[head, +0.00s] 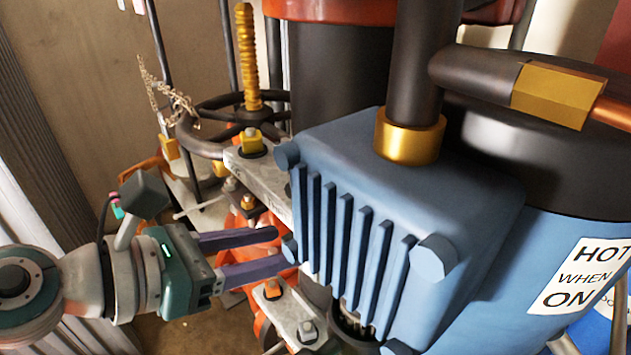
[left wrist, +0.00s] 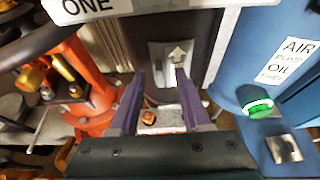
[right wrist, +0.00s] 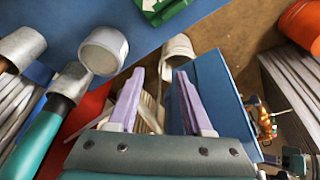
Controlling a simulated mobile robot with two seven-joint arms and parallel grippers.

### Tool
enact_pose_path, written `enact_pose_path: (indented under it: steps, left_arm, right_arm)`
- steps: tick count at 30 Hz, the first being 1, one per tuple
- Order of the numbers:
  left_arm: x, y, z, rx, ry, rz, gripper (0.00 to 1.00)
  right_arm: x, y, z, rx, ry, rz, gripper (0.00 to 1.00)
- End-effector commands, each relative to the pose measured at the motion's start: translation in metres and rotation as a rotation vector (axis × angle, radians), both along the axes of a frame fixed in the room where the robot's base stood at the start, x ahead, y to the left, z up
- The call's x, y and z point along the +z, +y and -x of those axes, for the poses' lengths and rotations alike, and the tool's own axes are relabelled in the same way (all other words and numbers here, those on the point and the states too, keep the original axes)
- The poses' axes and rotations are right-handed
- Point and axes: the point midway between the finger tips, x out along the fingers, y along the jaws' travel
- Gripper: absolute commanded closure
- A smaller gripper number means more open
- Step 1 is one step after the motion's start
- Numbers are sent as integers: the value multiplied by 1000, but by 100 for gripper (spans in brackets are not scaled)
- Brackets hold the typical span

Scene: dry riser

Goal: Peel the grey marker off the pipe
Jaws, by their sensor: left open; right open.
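In the left wrist view a grey marker (left wrist: 172,60) with a pale arrow is on a dark upright pipe (left wrist: 205,30). My left gripper (left wrist: 158,78) is open, its two purple fingers pointing toward the marker, with the marker beyond the tips and between their lines. I cannot tell how large the gap is. In the head view the left gripper (head: 284,248) is at the left edge of a ribbed blue housing; the marker is not visible there. My right gripper (right wrist: 160,75) is open and empty in the right wrist view, away from the marker.
The ribbed blue housing (head: 400,180) stands close right of the left fingertips. A handwheel (head: 205,125) with a brass stem and a bolted bracket (head: 262,178) are behind. A white plate reading ONE (left wrist: 90,8) is above left. A blue box (right wrist: 208,100) is near my right fingers.

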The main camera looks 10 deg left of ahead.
Motion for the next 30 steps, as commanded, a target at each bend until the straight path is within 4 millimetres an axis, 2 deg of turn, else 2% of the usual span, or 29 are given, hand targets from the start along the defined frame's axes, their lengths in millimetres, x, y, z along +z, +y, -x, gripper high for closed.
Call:
enact_pose_path:
  steps: [8, 21, 30]
  left_arm:
    - [-1, -1, -1, 0, 0, 0, 52]
    - [0, -1, -1, 0, 0, 0, 100]
    - [0, -1, -1, 0, 0, 0, 100]
  right_arm:
    - [0, 0, -1, 1, -3, 0, 50]
    - [0, 0, -1, 1, -4, 0, 50]
    - [0, 0, -1, 1, -4, 0, 50]
